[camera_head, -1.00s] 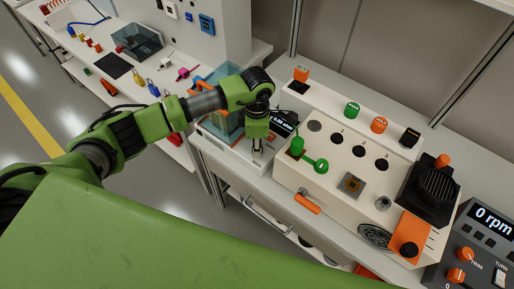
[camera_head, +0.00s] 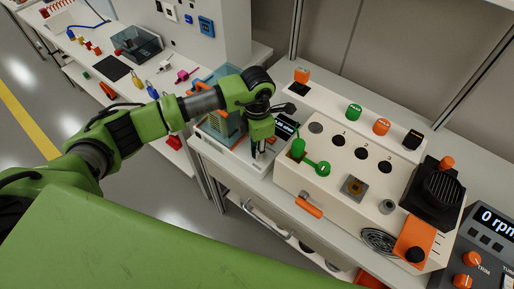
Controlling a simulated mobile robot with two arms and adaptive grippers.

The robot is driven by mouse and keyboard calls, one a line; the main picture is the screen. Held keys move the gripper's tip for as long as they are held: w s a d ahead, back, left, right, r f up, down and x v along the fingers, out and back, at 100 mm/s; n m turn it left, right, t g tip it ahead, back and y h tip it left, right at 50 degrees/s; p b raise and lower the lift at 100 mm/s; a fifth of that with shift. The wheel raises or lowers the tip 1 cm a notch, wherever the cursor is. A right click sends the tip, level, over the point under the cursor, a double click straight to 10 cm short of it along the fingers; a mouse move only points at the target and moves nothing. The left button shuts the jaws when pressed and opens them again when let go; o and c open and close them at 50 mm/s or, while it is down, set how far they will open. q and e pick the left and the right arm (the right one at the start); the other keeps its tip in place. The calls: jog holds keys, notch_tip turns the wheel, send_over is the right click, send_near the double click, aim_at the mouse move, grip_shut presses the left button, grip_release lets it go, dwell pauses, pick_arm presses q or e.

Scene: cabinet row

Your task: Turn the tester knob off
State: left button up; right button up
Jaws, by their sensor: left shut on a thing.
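The tester (camera_head: 236,157) is the white unit with a dark display (camera_head: 286,125) at its back right, left of the big cream console. My left gripper (camera_head: 259,152) reaches down over the front right of the tester. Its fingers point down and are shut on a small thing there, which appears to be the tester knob. The fingers hide nearly all of the knob, so its setting cannot be read. The display is partly behind the gripper and its text is too small to read. My right gripper is out of view.
The cream console (camera_head: 291,181) stands close on the right, with a green lever (camera_head: 316,167) and an orange handle (camera_head: 309,207). A grey rpm unit (camera_head: 480,250) is at the far right.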

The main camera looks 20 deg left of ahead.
pick_arm(q)
jog(key=o, duration=1.1)
notch_tip(320, 180, up, 12)
dwell(0.4)
